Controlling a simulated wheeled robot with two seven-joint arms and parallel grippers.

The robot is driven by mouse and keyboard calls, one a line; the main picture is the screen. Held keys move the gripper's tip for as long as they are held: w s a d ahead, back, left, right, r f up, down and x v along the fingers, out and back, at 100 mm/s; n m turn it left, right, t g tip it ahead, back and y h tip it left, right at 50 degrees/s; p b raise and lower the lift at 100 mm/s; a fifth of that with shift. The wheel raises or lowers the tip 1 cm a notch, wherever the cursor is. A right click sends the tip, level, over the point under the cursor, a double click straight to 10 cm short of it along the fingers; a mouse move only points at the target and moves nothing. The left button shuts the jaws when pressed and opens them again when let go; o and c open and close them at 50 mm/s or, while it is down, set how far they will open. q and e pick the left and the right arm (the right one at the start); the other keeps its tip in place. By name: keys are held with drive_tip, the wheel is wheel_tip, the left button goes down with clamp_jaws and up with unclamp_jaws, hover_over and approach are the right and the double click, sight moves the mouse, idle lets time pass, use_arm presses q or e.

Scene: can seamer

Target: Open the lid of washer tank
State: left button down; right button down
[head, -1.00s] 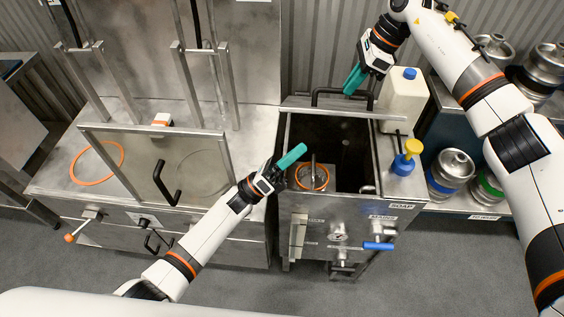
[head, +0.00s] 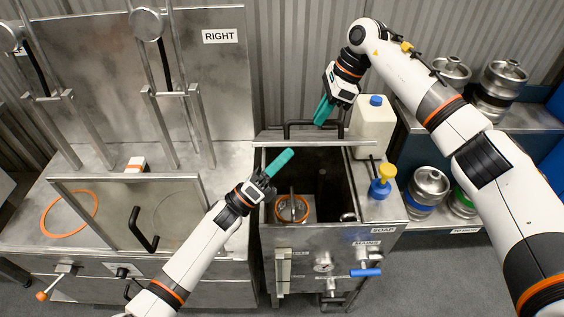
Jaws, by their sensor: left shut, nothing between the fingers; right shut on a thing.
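The washer tank (head: 345,232) is the open-topped steel box right of centre, its dark inside in view. Its lid (head: 352,140) stands raised at the back of the opening and shows almost edge-on as a thin steel strip. The black lid handle (head: 289,128) is behind that strip. My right gripper (head: 321,114) is shut on the handle, its teal fingers covering part of it. My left gripper (head: 281,161) is shut and empty above the left side of the opening, apart from the lid.
A white jug (head: 373,130) and a blue bottle with a yellow top (head: 381,184) stand right of the opening. A round fitting with an orange ring (head: 292,209) is inside the tank. A steel machine with a clear guard (head: 115,215) fills the left. Kegs (head: 430,186) are at right.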

drive_tip(key=shift+f, duration=0.5)
use_arm(q)
drive_tip(key=shift+w+a+r+n+t+y, duration=0.2)
drive_tip(key=shift+w+r+n+t+y, duration=0.25)
drive_tip(key=shift+w+r+n, duration=0.4)
use_arm(e)
drive_tip(key=shift+a, duration=0.1)
drive_tip(key=c, duration=1.7)
unclamp_jaws()
drive_tip(key=shift+c, duration=0.2)
drive_tip(key=shift+o, duration=1.4)
drive_tip(key=shift+w+f, duration=0.1)
use_arm(q)
drive_tip(key=shift+f, duration=0.1)
drive_tip(key=shift+d, duration=0.1)
